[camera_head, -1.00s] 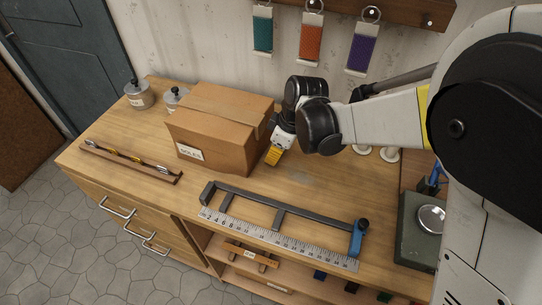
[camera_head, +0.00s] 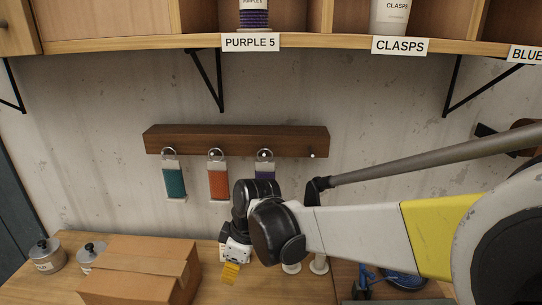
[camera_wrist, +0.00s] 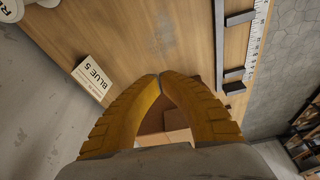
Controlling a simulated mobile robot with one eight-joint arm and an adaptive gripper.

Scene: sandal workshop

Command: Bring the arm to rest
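My arm reaches in from the right over the wooden workbench (camera_head: 210,290). My gripper (camera_head: 230,273) hangs at its end with yellow fingers pointing down, just right of the cardboard box (camera_head: 140,270). In the wrist view the two yellow ribbed fingers of my gripper (camera_wrist: 160,76) meet at their tips. Nothing shows held at the tips. The cardboard box also shows in the gap behind the fingers (camera_wrist: 176,121).
Teal (camera_head: 174,183), orange (camera_head: 218,184) and partly hidden purple straps hang from a wall rack (camera_head: 235,140). A shelf (camera_head: 320,41) runs above. Two lidded pots (camera_head: 47,256) stand left of the box. The wrist view shows a BLUE 5 label (camera_wrist: 93,76) and a ruler (camera_wrist: 257,35).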

